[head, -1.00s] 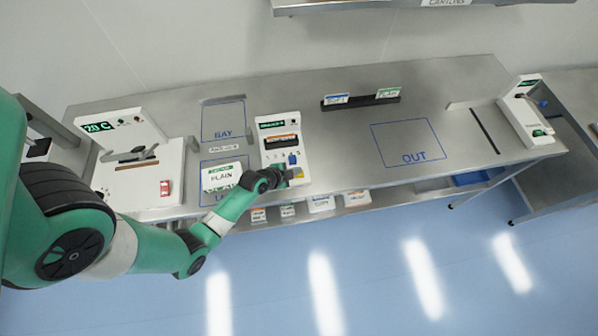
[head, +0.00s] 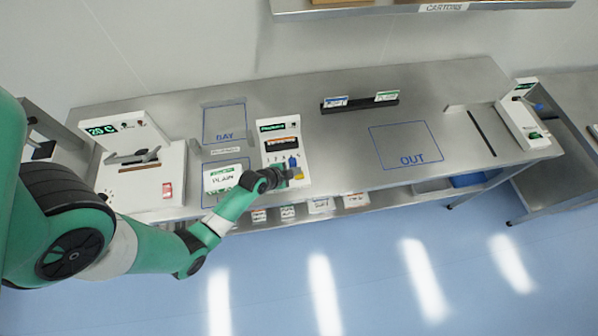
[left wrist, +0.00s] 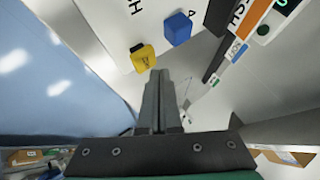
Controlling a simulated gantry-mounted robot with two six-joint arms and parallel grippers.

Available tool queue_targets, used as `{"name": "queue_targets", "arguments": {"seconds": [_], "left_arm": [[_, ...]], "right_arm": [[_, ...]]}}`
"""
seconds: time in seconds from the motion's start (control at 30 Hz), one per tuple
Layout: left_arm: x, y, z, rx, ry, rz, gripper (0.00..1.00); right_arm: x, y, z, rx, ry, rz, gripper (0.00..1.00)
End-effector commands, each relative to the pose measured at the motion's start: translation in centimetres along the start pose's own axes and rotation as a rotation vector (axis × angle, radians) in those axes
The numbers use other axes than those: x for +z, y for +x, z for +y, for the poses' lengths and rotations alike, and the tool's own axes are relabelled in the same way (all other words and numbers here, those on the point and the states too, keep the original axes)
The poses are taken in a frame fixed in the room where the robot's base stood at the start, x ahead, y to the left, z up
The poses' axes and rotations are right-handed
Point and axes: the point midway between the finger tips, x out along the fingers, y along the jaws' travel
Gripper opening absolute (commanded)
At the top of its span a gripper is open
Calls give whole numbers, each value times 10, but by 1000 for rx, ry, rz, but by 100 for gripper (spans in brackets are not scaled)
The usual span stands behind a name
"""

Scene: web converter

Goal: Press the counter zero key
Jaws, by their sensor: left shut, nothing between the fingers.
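A white machine (head: 267,154) with a green display and an orange-edged dark window stands near the bench's front edge in the head view. Its sloped panel carries a blue key (head: 293,161) and a yellow key (head: 299,177). In the left wrist view the yellow key (left wrist: 143,56), with a dark mark, lies just beyond my fingertips, and the blue key (left wrist: 178,28) is farther off. I cannot read which key is the counter zero key. My left gripper (left wrist: 160,74) is shut and empty, close to the yellow key; contact cannot be told. My right gripper is not in view.
A PLAIN card (head: 221,178) stands left of the machine, near a heater-like unit (head: 143,187) reading 20 C. A dark card rack (head: 360,103) stands behind. The outlined OUT area (head: 405,146) is empty. Labelled boxes sit below the bench's front edge.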

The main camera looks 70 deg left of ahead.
Motion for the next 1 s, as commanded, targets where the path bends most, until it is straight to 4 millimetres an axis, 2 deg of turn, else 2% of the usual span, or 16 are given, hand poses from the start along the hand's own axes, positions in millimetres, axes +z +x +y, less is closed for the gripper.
{"name": "queue_targets", "arguments": {"seconds": [0.33,0.8,1.0], "left_arm": [[-1,-2,-1,0,0,0,0],[-25,-34,-25,0,0,0,0],[-26,-35,-26,0,0,0,0]], "right_arm": [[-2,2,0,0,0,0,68],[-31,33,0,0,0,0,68],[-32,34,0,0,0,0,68]]}}
